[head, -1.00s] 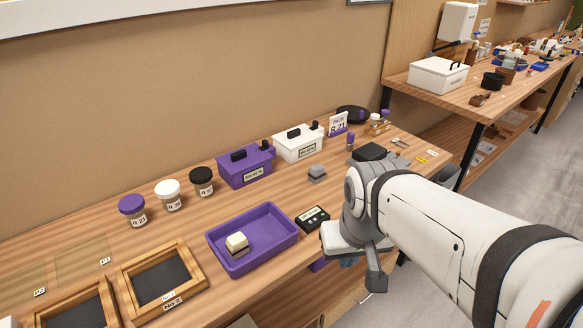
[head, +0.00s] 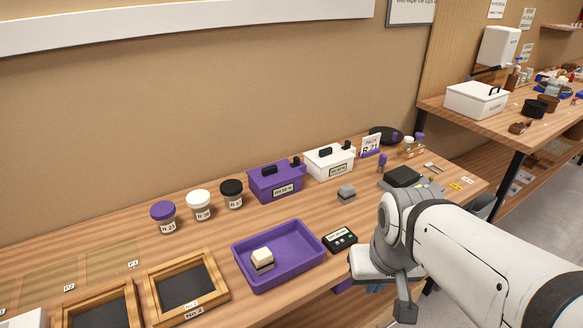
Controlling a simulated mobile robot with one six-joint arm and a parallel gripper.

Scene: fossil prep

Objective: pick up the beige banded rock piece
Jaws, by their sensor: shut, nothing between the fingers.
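The beige banded rock piece (head: 262,259) is a small cream block with a darker grey-brown band near its base. It sits in the left part of a shallow purple tray (head: 306,264) on the wooden bench. My arm reaches in from the right, its bent joint to the right of the tray and apart from the rock. The fingers of my gripper cannot be made out; my arm hides what lies behind it.
A purple box (head: 276,183), a white box (head: 330,163) and lidded jars (head: 198,205) line the back. Wooden frames (head: 187,288) lie left of the tray.

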